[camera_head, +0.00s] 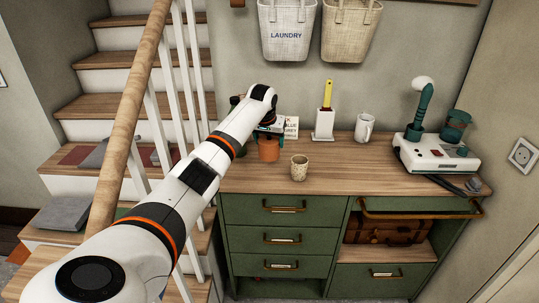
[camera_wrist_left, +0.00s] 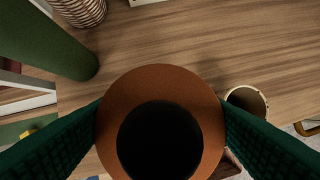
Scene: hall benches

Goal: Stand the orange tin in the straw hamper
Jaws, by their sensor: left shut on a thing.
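The orange tin (camera_head: 268,150) shows below my left gripper (camera_head: 268,132) in the head view. In the wrist view the tin's round orange rim (camera_wrist_left: 160,80) and dark open inside fill the space between both green fingers. My left gripper (camera_wrist_left: 160,138) is shut on it. The tin is upright, at or just above the bench top; I cannot tell if it touches. A woven straw-coloured container (camera_wrist_left: 82,10) is cut off at the wrist view's top left, and my arm hides that area in the head view. A straw-coloured woven bag (camera_head: 350,32) hangs on the wall.
A speckled cup (camera_head: 299,168) stands close right of the tin. A white holder with a yellow handle (camera_head: 325,122), a white mug (camera_head: 364,127) and a white machine (camera_head: 436,155) stand farther right. A green cylinder (camera_wrist_left: 50,40) is near the woven container. A laundry bag (camera_head: 287,32) hangs above.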

